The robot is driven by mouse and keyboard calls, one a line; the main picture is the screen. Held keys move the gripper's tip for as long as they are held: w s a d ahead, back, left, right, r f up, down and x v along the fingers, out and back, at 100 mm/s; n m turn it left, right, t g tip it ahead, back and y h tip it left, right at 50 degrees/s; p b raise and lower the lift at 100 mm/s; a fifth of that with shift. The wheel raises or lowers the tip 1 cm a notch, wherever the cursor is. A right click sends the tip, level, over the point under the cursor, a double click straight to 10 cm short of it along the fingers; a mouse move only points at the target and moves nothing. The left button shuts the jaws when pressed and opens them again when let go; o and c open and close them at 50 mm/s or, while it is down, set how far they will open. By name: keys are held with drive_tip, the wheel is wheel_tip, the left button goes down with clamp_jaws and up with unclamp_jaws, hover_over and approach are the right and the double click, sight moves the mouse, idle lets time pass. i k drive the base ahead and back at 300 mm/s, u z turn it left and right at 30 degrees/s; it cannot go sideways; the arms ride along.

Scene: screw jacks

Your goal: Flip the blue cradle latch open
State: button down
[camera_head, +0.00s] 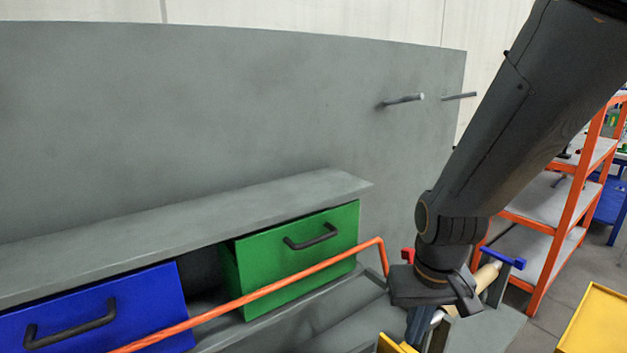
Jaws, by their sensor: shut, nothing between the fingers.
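The blue cradle latch (503,258) is a short blue bar at the lower right, on top of a grey upright (498,286). It lies roughly level, tilted slightly down to the right. A beige rod (487,275) lies beside it, partly hidden by my wrist. My gripper (436,298) is shut and empty, just left of the latch and apart from it in the picture. Its fingertips are hard to make out. A small red part (408,254) shows to the left behind my wrist. Most of the cradle is hidden by my arm.
An orange rail (260,292) runs in front of a blue drawer (110,315) and an open green drawer (300,255). Two pegs (403,100) stick out of the grey panel. Orange shelving (560,210) and a yellow bin (597,325) stand at right.

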sight(519, 264)
drive_tip(key=u, duration=1.1)
drive_tip(key=k, duration=0.85)
drive_tip(key=z, duration=1.7)
drive_tip(key=i, duration=0.5)
drive_tip(key=z, duration=0.1)
